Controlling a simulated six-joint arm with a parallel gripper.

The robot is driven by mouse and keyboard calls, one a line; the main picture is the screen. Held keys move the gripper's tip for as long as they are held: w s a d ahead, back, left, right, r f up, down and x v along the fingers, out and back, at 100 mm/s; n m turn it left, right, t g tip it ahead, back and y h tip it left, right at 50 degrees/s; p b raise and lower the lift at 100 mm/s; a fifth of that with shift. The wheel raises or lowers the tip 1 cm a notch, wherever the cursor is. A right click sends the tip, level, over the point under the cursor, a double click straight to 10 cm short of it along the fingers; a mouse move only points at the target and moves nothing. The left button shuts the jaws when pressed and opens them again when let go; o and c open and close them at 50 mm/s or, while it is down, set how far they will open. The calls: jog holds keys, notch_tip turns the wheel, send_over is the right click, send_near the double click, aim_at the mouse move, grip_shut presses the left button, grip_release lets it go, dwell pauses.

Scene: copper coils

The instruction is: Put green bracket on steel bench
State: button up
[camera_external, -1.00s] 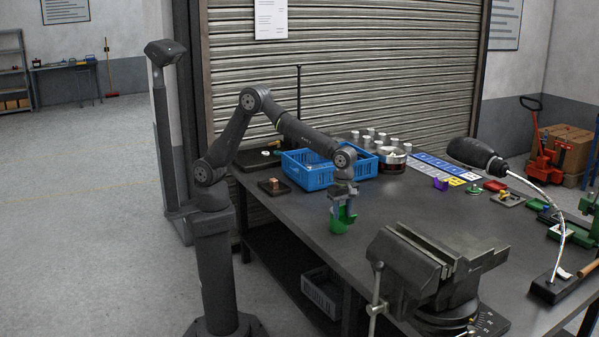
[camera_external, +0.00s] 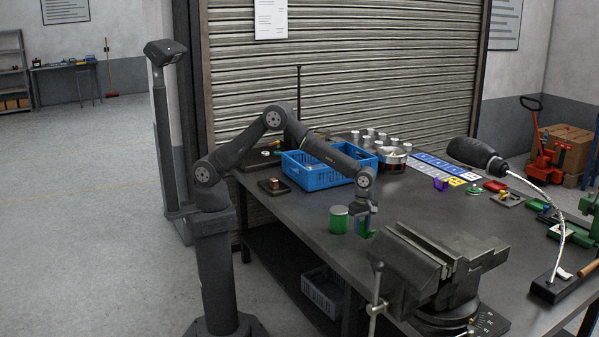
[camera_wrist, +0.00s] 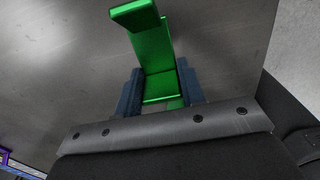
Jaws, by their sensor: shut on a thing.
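The green bracket (camera_external: 366,234) is a bent bright green piece low over the bench, left of the vise. In the wrist view the bracket (camera_wrist: 152,50) extends from between two blue fingertips. My gripper (camera_external: 364,222) is shut on it and points down; its fingers also show in the wrist view (camera_wrist: 160,92). The steel bench (camera_external: 285,215) is the dark grey table under it, and its bare top fills much of the wrist view (camera_wrist: 60,60). I cannot tell whether the bracket touches the bench top.
A green can with a pale lid (camera_external: 339,220) stands just left of my gripper. A large grey vise (camera_external: 425,265) is close on the right. A blue crate (camera_external: 310,174) stands behind. A purple bracket (camera_external: 440,184) lies farther right. Bare bench lies between the crate and the can.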

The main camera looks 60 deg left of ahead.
aim_at(361, 231)
jog(key=shift+f, duration=1.95)
jog(key=shift+f, duration=0.15)
jog(key=o, duration=1)
notch_tip(361, 231, up, 12)
jog(key=shift+r, duration=0.15)
